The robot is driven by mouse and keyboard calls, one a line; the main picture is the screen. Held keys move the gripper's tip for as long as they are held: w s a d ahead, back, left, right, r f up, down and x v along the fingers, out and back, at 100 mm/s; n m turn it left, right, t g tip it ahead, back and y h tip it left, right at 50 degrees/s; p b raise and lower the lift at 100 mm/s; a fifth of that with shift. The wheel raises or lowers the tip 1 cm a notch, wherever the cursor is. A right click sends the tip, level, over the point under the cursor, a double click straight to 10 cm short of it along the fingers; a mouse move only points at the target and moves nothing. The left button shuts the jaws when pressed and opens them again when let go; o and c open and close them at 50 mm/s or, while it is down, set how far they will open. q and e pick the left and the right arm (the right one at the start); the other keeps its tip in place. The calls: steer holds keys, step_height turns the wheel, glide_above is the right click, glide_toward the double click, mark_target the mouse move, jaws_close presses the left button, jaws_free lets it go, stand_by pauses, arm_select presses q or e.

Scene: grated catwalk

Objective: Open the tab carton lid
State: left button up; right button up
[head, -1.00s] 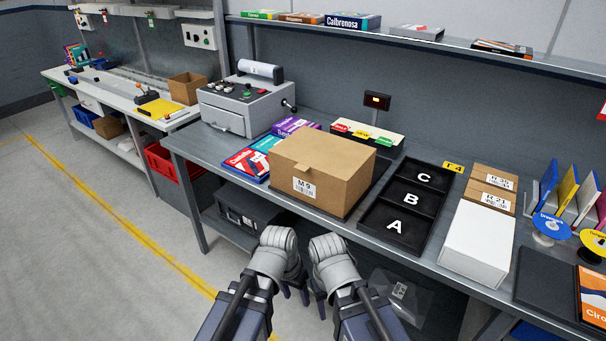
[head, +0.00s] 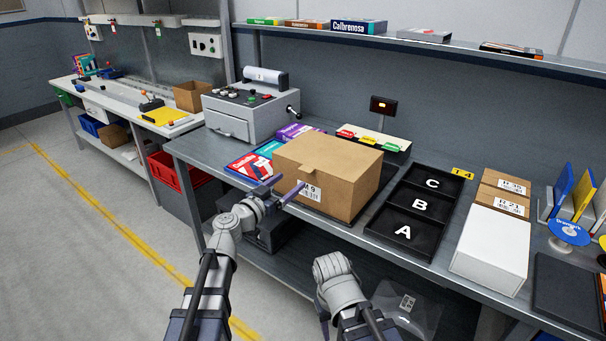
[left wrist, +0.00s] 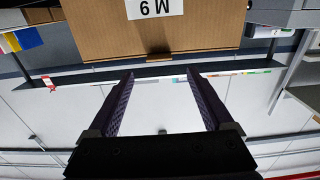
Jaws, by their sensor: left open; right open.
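The tab carton (head: 345,179) is a brown cardboard box with a white M9 label on its front. It stands on the grey workbench, and its lid (head: 330,153) is shut, with a small tab at the front edge. In the left wrist view the carton (left wrist: 150,35) appears upside down, with the tab at its lower edge. My left gripper (head: 285,190) is open and empty in front of the carton's front left side, near the label. It also shows open in the left wrist view (left wrist: 160,80). My right gripper (head: 322,318) is low in front of the bench, away from the carton; its fingers are mostly hidden.
A black tray (head: 405,232) marked A, B, C lies right of the carton. Books (head: 250,166) lie left of it, and a grey machine (head: 247,112) stands behind them. A white box (head: 491,240) is further right. The bench's front edge runs below the carton.

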arm_select(q)
steer(key=x, duration=0.7)
steer(key=shift+w+d, duration=0.25)
steer(key=shift+w, duration=0.05)
steer(key=shift+c, duration=0.3)
jaws_close()
stand_by(0.5)
